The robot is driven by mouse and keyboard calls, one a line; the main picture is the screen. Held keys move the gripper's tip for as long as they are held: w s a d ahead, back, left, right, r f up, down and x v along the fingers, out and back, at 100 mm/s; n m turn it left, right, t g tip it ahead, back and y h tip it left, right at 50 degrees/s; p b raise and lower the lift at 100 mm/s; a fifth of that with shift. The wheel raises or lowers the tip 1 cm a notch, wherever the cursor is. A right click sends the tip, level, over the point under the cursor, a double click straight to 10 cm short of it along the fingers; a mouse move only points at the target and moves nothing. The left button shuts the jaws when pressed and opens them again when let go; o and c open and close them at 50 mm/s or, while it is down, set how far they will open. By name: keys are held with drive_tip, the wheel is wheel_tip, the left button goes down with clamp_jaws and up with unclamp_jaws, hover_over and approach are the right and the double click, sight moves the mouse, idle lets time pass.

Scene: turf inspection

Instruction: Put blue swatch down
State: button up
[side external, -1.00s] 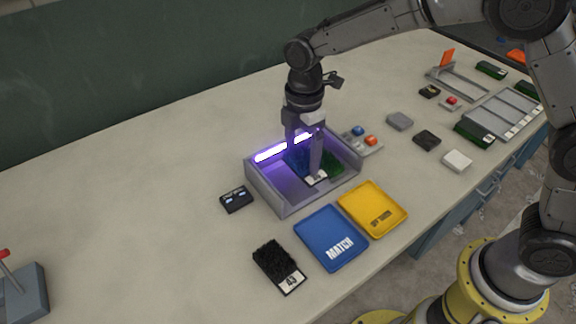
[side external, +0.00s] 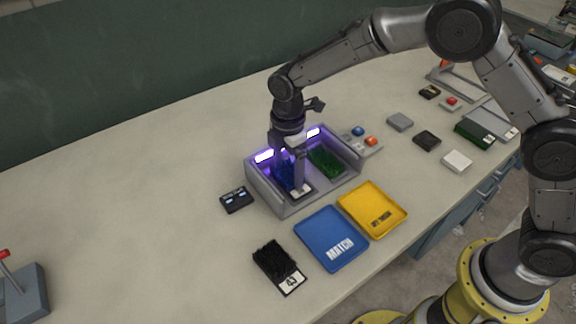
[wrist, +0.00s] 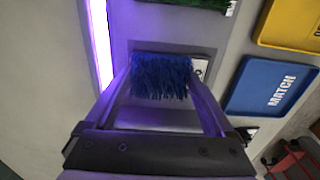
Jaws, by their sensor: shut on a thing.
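The blue swatch (wrist: 160,76) is a block of blue bristly turf with a white label on one end. My gripper (side external: 289,182) is shut on it inside the grey light box (side external: 291,209), in the left half. The blue swatch also shows between my fingers in the side view (side external: 282,173). I cannot tell whether its underside touches the box floor. A green swatch (side external: 327,163) lies in the right half of the box, beside it.
A blue tray marked MATCH (side external: 331,238) and a yellow tray (side external: 373,208) lie in front of the box. A black swatch labelled 43 (side external: 277,265) and a small dark display (side external: 237,199) sit nearby. A button panel (side external: 365,140) stands behind right. The table's left is mostly clear.

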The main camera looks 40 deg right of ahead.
sight(289, 168)
drive_tip(key=shift+f, duration=0.2)
drive_tip(key=o, duration=1.2)
drive_tip(key=shift+c, duration=0.2)
wheel_tip(289, 168, up, 13)
drive_tip(key=s+d+r+m+t, duration=0.1)
drive_tip(key=s+d+r+m, duration=0.25)
drive_tip(key=d+r, duration=0.25)
drive_tip(key=s+d+r+m+t, duration=0.2)
drive_tip(key=s+d+r+m, duration=0.3)
drive_tip(key=s, duration=0.5)
drive_tip(key=s+d+f+m+t, duration=0.1)
drive_tip(key=s+d+f+m, duration=0.1)
drive_tip(key=s, duration=0.5)
drive_tip(key=s+d+f+m+t, duration=0.1)
drive_tip(key=s+d+f+m, duration=0.1)
drive_tip(key=s+d+m, duration=0.3)
drive_tip(key=s+m, duration=0.2)
drive_tip(key=s, duration=0.1)
drive_tip(key=shift+s+f+t, duration=0.15)
drive_tip(key=shift+f+t, duration=0.05)
drive_tip(key=shift+t, duration=0.1)
